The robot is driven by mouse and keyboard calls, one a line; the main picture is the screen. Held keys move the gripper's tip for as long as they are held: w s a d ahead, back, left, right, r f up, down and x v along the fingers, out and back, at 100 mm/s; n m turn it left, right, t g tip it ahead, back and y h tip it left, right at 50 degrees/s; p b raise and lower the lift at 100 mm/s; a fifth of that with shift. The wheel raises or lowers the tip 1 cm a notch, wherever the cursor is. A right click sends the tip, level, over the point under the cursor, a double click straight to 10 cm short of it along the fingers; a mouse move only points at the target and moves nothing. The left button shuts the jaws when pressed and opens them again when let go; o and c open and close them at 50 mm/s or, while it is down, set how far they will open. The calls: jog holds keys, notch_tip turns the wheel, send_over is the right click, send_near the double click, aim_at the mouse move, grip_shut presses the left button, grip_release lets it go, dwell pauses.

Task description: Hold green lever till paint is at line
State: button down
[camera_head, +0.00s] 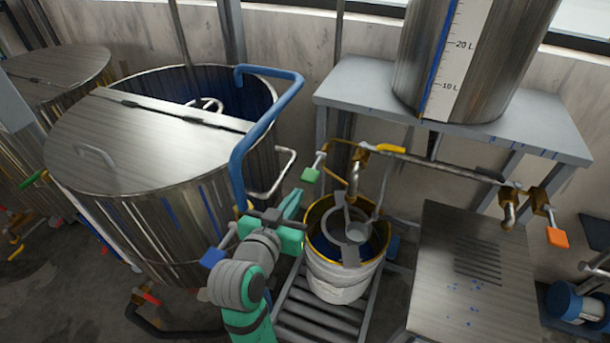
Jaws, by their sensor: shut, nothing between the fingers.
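A green lever (311,174) sits at the left end of the pipe run, above and left of the pail. An open white pail (343,283) with a yellow rim stands below the spout (354,178). Dark blue paint shows inside it, partly hidden by a grey fitting (350,238) across its mouth. I cannot make out a fill line in the pail. My gripper (295,202) is shut and empty, left of the pail's rim and a little below the green lever, apart from it in the picture.
A large steel vat (160,225) with a blue pipe (240,150) stands left. A steel tank with a litre scale (452,65) stands on a grey table (350,85). Yellow (390,149), orange (558,238) and blue (212,257) handles are nearby. A roller stand (318,312) carries the pail.

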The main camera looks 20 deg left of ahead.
jog(key=shift+m+h, duration=0.3)
jog(key=shift+m, duration=0.2)
jog(key=r, duration=0.2)
jog(key=a+r, duration=0.1)
jog(key=r, duration=0.1)
jog(key=shift+a+r, duration=0.2)
send_over(305, 176)
jog(key=s, duration=0.2)
notch_tip(305, 176, down, 2)
jog(key=f, duration=0.3)
jog(key=shift+d+f, duration=0.25)
jog(key=shift+d, duration=0.1)
jog(key=shift+f, duration=0.45)
